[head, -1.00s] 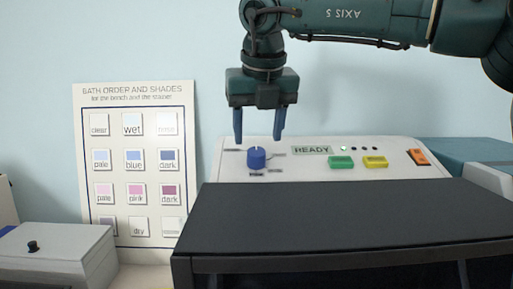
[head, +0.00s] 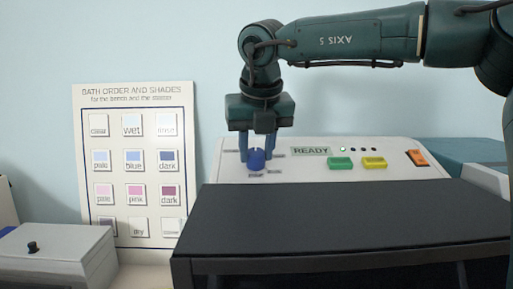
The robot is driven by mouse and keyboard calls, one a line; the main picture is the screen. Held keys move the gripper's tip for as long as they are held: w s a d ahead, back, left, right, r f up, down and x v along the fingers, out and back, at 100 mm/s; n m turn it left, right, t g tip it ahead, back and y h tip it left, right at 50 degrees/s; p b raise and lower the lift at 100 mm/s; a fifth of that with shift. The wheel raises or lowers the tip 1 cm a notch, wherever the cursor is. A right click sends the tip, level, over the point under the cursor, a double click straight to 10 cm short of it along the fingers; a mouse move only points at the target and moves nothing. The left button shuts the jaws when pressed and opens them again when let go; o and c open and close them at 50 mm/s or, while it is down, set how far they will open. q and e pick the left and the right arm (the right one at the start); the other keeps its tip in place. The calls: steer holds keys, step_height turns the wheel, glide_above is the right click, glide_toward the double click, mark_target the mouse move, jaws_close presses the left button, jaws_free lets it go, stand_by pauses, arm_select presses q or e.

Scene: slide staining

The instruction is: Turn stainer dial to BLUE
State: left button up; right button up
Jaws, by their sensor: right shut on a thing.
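The stainer (head: 300,172) stands at centre right with a pale sloping panel. Its blue dial (head: 257,160) is at the panel's left, with small labels around it too small to read. My right gripper (head: 257,150) points down from above, its blue fingers on either side of the dial, shut on it. The fingers partly hide the dial, and I cannot tell which label it points to. My left gripper is not in view.
The panel also has a READY display (head: 311,151), a green button (head: 341,163), a yellow button (head: 374,163) and an orange switch (head: 417,158). A dark lid (head: 340,220) lies in front. A shade chart (head: 137,94) and a grey box (head: 60,245) are at left.

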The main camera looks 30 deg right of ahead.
steer(key=c, duration=0.3)
steer(key=shift+c, duration=0.2)
steer(key=m+b, duration=0.1)
steer(key=m, duration=0.4)
steer(key=shift+m+b, duration=0.3)
steer(key=shift+b, duration=0.05)
steer(key=m, duration=0.6)
steer(key=shift+b, duration=0.4)
steer(key=m, duration=0.7)
steer(key=shift+a+h, duration=0.1)
steer(key=shift+h, duration=0.2)
steer(key=m, duration=0.5)
steer(key=shift+m, duration=0.3)
